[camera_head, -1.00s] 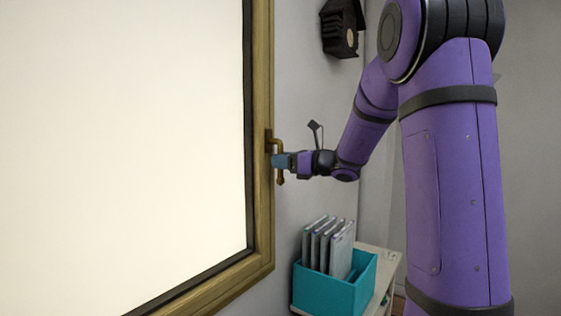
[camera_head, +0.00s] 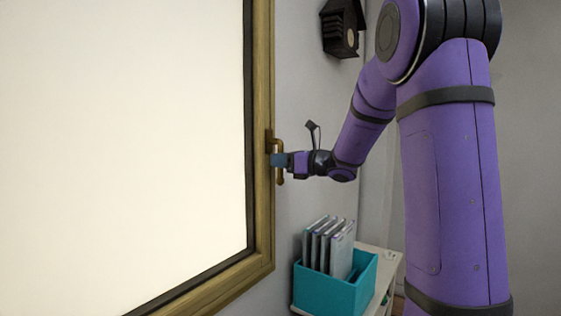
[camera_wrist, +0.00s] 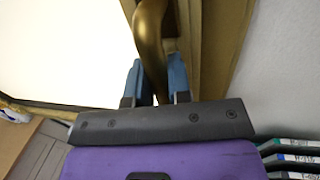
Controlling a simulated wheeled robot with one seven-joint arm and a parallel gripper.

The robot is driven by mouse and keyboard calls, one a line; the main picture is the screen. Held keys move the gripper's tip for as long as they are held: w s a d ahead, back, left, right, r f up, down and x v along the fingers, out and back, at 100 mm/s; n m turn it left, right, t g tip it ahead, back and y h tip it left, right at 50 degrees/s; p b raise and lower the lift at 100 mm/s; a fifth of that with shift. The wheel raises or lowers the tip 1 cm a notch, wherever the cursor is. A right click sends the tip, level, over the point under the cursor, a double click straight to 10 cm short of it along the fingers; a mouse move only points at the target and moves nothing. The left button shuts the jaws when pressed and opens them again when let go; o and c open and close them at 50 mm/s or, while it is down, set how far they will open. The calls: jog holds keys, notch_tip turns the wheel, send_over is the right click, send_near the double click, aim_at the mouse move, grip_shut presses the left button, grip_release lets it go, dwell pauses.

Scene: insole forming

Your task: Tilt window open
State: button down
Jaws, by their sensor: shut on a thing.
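The window (camera_head: 130,140) is a bright pane in a wooden frame (camera_head: 262,215) and fills the left of the head view. Its brass handle (camera_head: 279,176) sits on the right side of the frame and points downward. My gripper (camera_head: 278,160) reaches it from the right and is shut on the handle. In the wrist view the blue fingers (camera_wrist: 158,80) stand on either side of the brass handle (camera_wrist: 150,35). The fingertips' exact contact is partly hidden by the handle. The sash looks flush with its frame.
A teal box (camera_head: 330,292) with several upright folders (camera_head: 330,245) stands on a pale shelf (camera_head: 385,262) below my arm. A dark birdhouse-like box (camera_head: 342,28) hangs on the wall above. The wall between them is clear.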

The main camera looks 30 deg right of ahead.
aim_at(270, 150)
jog(key=m, duration=0.1)
jog(key=a+m, duration=0.1)
jog(key=m, duration=0.2)
jog(key=shift+s+a+r+t, duration=0.2)
jog(key=shift+s+a+t, duration=0.1)
jog(key=shift+a+t, duration=0.1)
jog(key=shift+s+a+r+m+t+h, duration=0.2)
jog(key=shift+a+r+m+t+h, duration=0.35)
jog(key=shift+m, duration=1.9)
jog(key=shift+s+a+r+m+t+h, duration=0.25)
jog(key=shift+r+m, duration=0.6)
jog(key=shift+m, duration=1.65)
jog(key=shift+s+a+r+m+t+h, duration=0.15)
jog(key=shift+a+r+m+t, duration=0.45)
jog(key=shift+m, duration=1.85)
jog(key=shift+r, duration=0.2)
jog(key=v, duration=0.6)
jog(key=shift+s+f, duration=0.2)
jog(key=shift+s, duration=0.05)
jog(key=c, duration=1.1)
grip_release()
jog(key=shift+w, duration=0.15)
